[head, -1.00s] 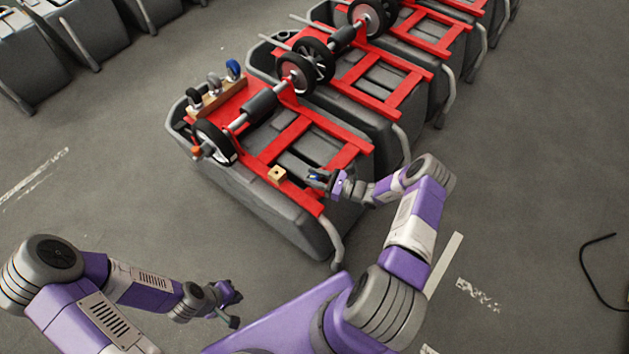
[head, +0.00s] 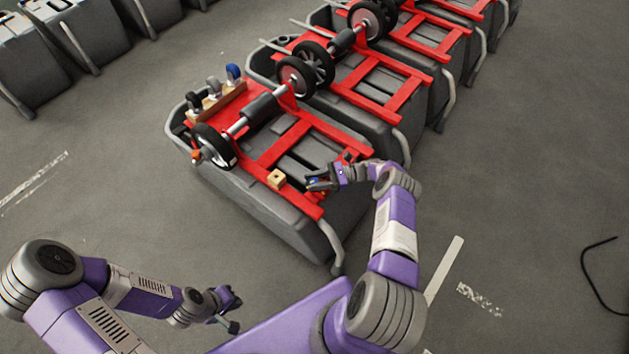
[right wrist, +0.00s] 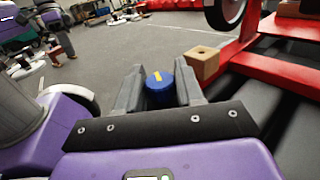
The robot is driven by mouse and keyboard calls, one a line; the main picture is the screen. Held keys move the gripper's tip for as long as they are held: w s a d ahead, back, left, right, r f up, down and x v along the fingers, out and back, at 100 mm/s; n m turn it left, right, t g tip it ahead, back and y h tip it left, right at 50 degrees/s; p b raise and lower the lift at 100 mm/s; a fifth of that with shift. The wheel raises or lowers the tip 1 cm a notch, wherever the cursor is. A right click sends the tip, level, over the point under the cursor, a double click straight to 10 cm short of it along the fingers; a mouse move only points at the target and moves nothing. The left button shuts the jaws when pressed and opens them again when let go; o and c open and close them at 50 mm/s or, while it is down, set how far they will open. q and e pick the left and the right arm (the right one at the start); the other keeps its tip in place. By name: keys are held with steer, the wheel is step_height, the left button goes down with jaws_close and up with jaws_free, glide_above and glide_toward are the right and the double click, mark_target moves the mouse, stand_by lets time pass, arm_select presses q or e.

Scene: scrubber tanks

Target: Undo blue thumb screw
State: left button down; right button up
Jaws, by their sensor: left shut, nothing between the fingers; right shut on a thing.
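The blue thumb screw (right wrist: 160,85), with a yellow mark on its top, sits between the fingers of my right gripper (right wrist: 160,88) in the right wrist view. My right gripper is shut on it and also shows in the head view (head: 318,182), over the red frame (head: 295,203) near the front corner of the tank. Whether the screw is still seated in anything is hidden. A wooden block with a hole (head: 276,178) stands on the red frame just left of this gripper. My left gripper (head: 232,312) is shut and empty, low over the floor, away from the tank.
The grey scrubber tank (head: 270,215) carries a wheel (head: 213,145) on an axle. Several casters, one blue (head: 233,72), stand on a wooden rack at its far left. More tanks (head: 425,75) line up behind. The floor in front is clear.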

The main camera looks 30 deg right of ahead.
steer(key=shift+s+f, duration=0.1)
steer(key=shift+f, duration=0.1)
stand_by(0.3)
steer(key=o, duration=1)
steer(key=shift+c, duration=0.2)
steer(key=shift+r, duration=0.1)
steer(key=shift+d, duration=0.1)
